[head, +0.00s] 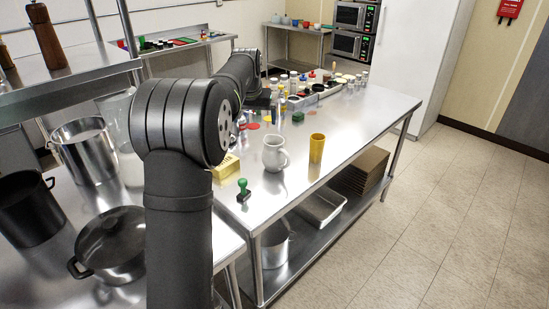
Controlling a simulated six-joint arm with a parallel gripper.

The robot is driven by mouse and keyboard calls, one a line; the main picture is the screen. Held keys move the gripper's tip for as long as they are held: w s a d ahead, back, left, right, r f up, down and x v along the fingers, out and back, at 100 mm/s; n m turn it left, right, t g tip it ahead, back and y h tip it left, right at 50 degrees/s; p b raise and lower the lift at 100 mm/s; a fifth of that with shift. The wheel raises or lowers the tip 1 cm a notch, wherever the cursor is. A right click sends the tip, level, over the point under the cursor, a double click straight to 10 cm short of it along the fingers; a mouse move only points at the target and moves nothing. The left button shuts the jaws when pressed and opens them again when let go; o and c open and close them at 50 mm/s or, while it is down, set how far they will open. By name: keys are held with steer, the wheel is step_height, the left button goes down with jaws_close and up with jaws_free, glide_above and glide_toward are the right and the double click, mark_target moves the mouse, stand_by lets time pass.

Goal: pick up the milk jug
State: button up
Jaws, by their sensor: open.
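The milk jug (273,154) is a white jug with its handle on the right. It stands upright on the steel table (350,125), near the table's front part. A yellow cup (316,148) stands just right of it, apart from it. My arm reaches over the table to the left of and beyond the jug. My gripper's fingers cannot be made out behind my arm. Nothing visible touches the jug.
A green-handled stamp-like item (243,190) and a yellow block-like item (226,167) are left of the jug. A small green block (298,117) lies behind it. Several jars and bins crowd the table's far end. Pots (112,245) stand at left. The table's right side is clear.

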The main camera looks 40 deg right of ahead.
steer(key=s+d+m, duration=0.1)
steer(key=s+d, duration=0.2)
steer(key=d, duration=0.1)
glide_toward(274, 144)
step_height(274, 144, down, 2)
steer(key=s+a, duration=0.2)
steer(key=shift+w+d+x, duration=0.15)
steer(key=shift+d+x, duration=0.05)
steer(key=shift+x, duration=1.35)
steer(key=shift+w+d+x, duration=0.1)
steer(key=shift+d+x, duration=0.1)
steer(key=shift+x, duration=1.35)
steer(key=shift+r, duration=0.25)
steer(key=c, duration=2)
steer(key=shift+r, duration=0.15)
